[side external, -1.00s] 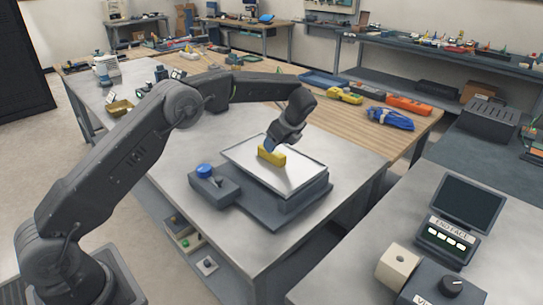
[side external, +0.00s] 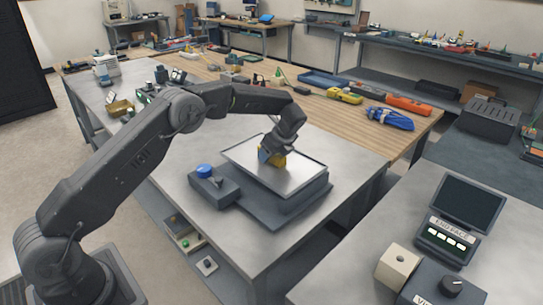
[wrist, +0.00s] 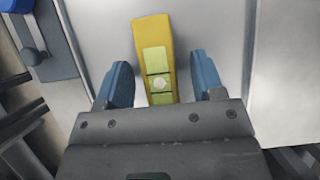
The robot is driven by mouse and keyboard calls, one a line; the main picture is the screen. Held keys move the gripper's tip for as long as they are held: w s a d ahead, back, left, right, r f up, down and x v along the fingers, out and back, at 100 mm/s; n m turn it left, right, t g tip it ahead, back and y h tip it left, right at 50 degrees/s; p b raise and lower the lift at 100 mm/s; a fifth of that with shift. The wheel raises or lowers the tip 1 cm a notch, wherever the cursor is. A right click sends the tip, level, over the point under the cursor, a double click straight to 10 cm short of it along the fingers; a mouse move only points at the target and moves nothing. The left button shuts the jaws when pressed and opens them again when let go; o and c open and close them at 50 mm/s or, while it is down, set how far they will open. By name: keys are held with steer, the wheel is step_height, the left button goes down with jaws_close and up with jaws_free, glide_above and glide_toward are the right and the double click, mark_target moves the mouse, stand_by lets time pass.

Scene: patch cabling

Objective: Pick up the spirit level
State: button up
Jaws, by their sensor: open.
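The spirit level (wrist: 156,50) is a yellow block with pale green windows. It lies on the light metal tray (side external: 290,183) in the side external view, where the yellow level (side external: 276,160) is partly hidden by my gripper. My gripper (wrist: 158,80) is open, with one blue finger on each side of the level's near end in the wrist view. A gap shows between each finger and the level. The level's near end is hidden behind the gripper body. In the side external view my gripper (side external: 268,156) is low at the tray.
A grey box with a blue button (side external: 204,171) stands left of the tray. An orange tool (side external: 408,104), a yellow meter (side external: 345,95) and a blue cable bundle (side external: 390,119) lie on the wooden bench behind. The metal table around the tray is mostly clear.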

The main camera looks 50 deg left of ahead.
steer(key=shift+f, duration=0.1)
steer(key=c, duration=1.1)
